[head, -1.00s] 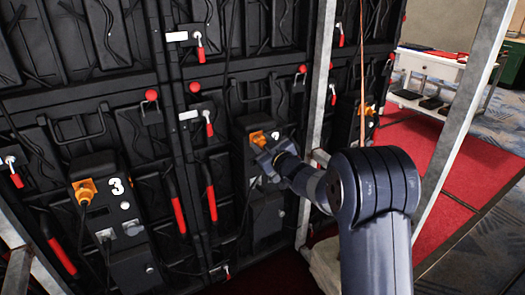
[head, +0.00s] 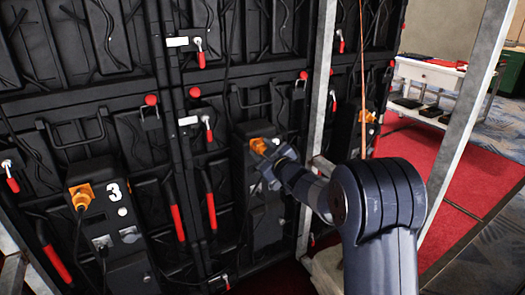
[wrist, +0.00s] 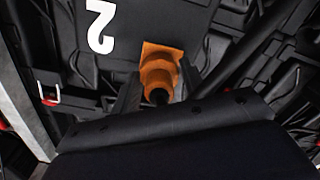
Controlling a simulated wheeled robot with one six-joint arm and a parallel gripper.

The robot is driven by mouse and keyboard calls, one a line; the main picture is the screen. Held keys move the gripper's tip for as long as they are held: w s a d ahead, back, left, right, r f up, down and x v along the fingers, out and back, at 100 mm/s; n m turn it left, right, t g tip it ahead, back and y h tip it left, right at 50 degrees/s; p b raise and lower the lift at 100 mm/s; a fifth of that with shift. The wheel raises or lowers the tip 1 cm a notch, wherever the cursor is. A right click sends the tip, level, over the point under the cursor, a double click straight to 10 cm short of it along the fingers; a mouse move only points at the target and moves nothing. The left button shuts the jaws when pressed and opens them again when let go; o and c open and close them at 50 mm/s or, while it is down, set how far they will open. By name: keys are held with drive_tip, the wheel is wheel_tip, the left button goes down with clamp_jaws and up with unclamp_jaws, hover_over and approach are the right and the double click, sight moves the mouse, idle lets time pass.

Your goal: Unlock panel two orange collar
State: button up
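The orange collar of panel two shows in the head view (head: 262,145), on a black box behind my gripper. In the wrist view the orange collar (wrist: 160,72) sits below a white 2, with a black cable end at its lower tip. My gripper (head: 268,168) is just in front of and below the collar in the head view. In the wrist view my gripper (wrist: 160,92) has its dark fingers apart, one on each side of the collar. I see no clear contact. My gripper hides part of the box and its number in the head view.
Panel three's box (head: 110,225) with its own orange connector (head: 82,195) stands at left. Red-handled levers and latches surround the boxes. A metal post (head: 318,120) rises just right of panel two. A white cart (head: 432,85) stands at the back right, beyond red carpet.

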drive_tip(key=o, duration=0.3)
drive_tip(key=p+v, duration=0.1)
drive_tip(key=v, duration=0.9)
drive_tip(key=shift+s+d, duration=0.25)
drive_tip(key=shift+s, duration=0.1)
drive_tip(key=b+x, duration=0.1)
drive_tip(key=x, duration=1)
